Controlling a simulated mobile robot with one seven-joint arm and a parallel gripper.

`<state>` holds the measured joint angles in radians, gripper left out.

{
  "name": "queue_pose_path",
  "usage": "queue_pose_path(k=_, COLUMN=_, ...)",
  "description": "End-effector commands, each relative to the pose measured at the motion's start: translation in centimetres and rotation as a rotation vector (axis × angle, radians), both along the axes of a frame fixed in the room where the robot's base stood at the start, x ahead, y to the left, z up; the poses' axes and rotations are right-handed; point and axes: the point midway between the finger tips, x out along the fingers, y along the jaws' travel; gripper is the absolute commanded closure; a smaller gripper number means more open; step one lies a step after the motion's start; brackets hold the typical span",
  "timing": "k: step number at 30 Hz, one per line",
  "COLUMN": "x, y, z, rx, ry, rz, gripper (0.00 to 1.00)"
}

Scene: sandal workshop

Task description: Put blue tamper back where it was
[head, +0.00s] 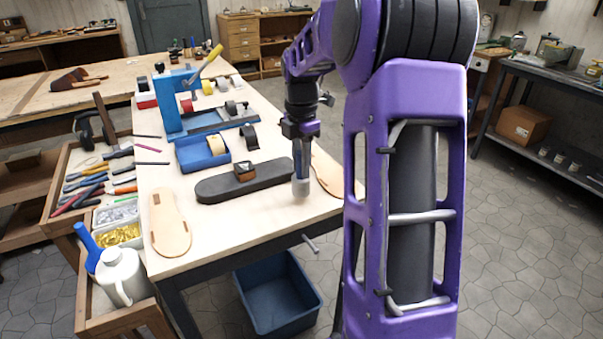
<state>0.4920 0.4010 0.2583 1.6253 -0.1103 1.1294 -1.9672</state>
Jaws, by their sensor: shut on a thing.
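My gripper (301,150) is in the head view, at the right part of the light wooden workbench (215,240), pointing down. It is shut on an upright tool, which I take to be the blue tamper (301,187). A pale grey cylindrical head shows below the fingers, with a bluish stem between them. The fingers hide most of its handle. The head is close to the bench top near the front right edge; I cannot tell whether it touches.
A dark sole (222,189) with a small block on it lies just left of the tamper. Tan soles (170,224) lie at the front left and right. A blue tray (187,157) and blue press (168,103) stand behind. A blue bin (277,297) is on the floor.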

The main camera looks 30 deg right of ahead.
Motion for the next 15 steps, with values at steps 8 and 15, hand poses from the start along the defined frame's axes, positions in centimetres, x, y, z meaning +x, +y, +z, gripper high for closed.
queue_pose_path(k=8, x=0.0, y=0.0, z=-2.0, rx=-0.001, ry=-0.001, rz=0.001, gripper=1.00)
queue_pose_path(k=15, x=0.0, y=0.0, z=-2.4, rx=-0.001, ry=0.000, rz=0.001, gripper=1.00)
